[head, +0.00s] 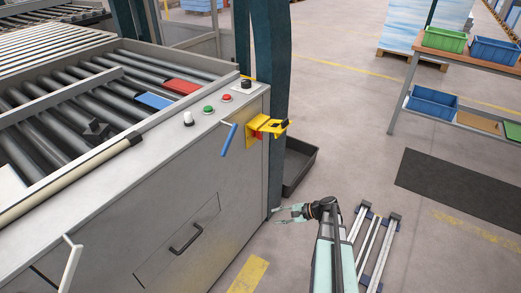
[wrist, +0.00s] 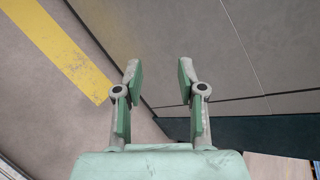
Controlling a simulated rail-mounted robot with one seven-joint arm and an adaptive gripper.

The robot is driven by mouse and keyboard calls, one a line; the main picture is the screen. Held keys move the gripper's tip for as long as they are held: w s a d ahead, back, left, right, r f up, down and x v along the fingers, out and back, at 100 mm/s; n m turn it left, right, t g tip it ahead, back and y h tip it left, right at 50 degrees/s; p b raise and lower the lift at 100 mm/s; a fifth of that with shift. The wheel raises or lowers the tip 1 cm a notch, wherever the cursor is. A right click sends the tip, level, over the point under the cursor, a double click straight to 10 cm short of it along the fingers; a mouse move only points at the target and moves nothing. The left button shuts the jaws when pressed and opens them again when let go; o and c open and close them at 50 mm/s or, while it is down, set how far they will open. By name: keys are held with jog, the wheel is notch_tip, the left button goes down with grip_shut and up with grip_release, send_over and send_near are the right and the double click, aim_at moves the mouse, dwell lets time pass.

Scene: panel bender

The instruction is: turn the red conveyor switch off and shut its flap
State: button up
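The red conveyor switch (head: 262,121) is on the end of the grey machine cabinet, near its top corner. It shows only as a small red part, partly covered by yellow parts, and I cannot tell its exact position. Its yellow flap (head: 275,128) juts out to the right from the cabinet and looks open. My gripper (head: 278,214) is low beside the cabinet, well below the switch and apart from it. In the wrist view my gripper (wrist: 158,72) has its fingers spread with nothing between them. The switch and flap are not in the wrist view.
A blue lever (head: 228,139) sticks out from the cabinet front left of the switch. Buttons (head: 209,109) sit on the cabinet top. A dark teal post (head: 275,60) and a black bin (head: 300,166) stand behind.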

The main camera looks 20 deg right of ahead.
jog(key=w+d+r+m+t+y+b, duration=0.2)
jog(key=w+d+r+m+t, duration=0.4)
jog(key=d+r, duration=0.5)
jog(key=m+t+y, duration=0.2)
jog(key=m+t, duration=0.1)
jog(key=t, duration=0.1)
send_near(258, 133)
jog(key=w+f+p+x, duration=0.1)
jog(key=x, duration=0.6)
jog(key=shift+d, duration=0.15)
jog(key=shift+w, duration=0.15)
grip_shut()
